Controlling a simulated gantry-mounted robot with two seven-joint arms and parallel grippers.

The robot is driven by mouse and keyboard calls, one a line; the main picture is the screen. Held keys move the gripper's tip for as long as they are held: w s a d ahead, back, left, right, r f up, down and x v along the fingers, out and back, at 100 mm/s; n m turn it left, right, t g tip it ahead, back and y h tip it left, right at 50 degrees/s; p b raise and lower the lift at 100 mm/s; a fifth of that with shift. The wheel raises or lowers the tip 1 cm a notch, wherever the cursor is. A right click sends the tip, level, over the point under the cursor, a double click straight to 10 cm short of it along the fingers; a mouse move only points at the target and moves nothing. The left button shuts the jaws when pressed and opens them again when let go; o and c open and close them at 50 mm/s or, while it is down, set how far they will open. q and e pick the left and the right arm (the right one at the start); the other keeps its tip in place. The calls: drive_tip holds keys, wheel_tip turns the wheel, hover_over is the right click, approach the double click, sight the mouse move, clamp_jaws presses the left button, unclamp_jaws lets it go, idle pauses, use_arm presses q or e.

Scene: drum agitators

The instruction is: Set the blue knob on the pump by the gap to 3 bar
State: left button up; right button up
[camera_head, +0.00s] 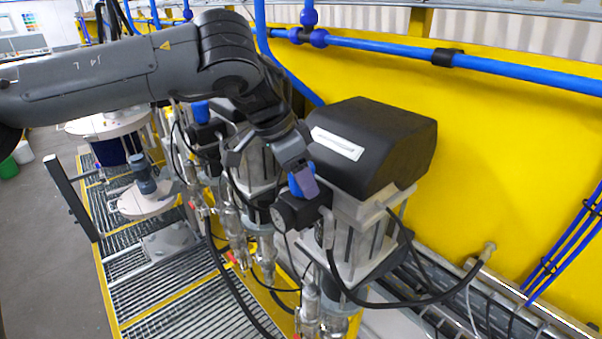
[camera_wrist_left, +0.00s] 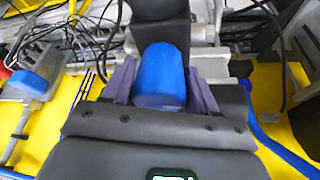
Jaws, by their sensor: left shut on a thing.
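My left gripper (camera_head: 300,182) comes down beside the front pump, which has a black cover (camera_head: 385,145) and a white label. Its fingers are shut on a blue knob (camera_head: 293,187) above a round black gauge (camera_head: 291,213). In the left wrist view the blue knob (camera_wrist_left: 160,75) sits between the two purple-grey fingers (camera_wrist_left: 160,85). The gauge face is turned away, so its reading cannot be told. Part of the knob is hidden by the fingers in the head view. My right gripper is in neither view.
Another blue knob (camera_head: 201,111) shows on a pump farther back, partly behind my left arm. A blue pipe (camera_head: 500,70) runs along the yellow wall (camera_head: 500,150). Black hoses (camera_head: 375,303) loop below the front pump. Metal grating (camera_head: 185,305) lies at lower left.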

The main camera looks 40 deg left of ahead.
use_arm(q)
drive_tip(key=m+p, duration=0.1)
drive_tip(key=m, duration=0.1)
drive_tip(key=m+g+h+p, duration=0.1)
drive_tip(key=m+p, duration=0.1)
drive_tip(key=m, duration=0.1)
drive_tip(key=shift+r+m+h+p, duration=0.2)
drive_tip(key=shift+m+h+p, duration=0.1)
drive_tip(key=m+g+p, duration=0.1)
drive_tip(key=m+p, duration=0.1)
drive_tip(key=m, duration=0.1)
drive_tip(key=shift+f+g+h, duration=0.1)
drive_tip(key=shift+g+h, duration=0.2)
drive_tip(key=shift+m+p, duration=0.35)
drive_tip(key=shift+m, duration=0.05)
drive_tip(key=shift+f, duration=0.1)
drive_tip(key=o, duration=0.9)
drive_tip(key=shift+o, duration=0.2)
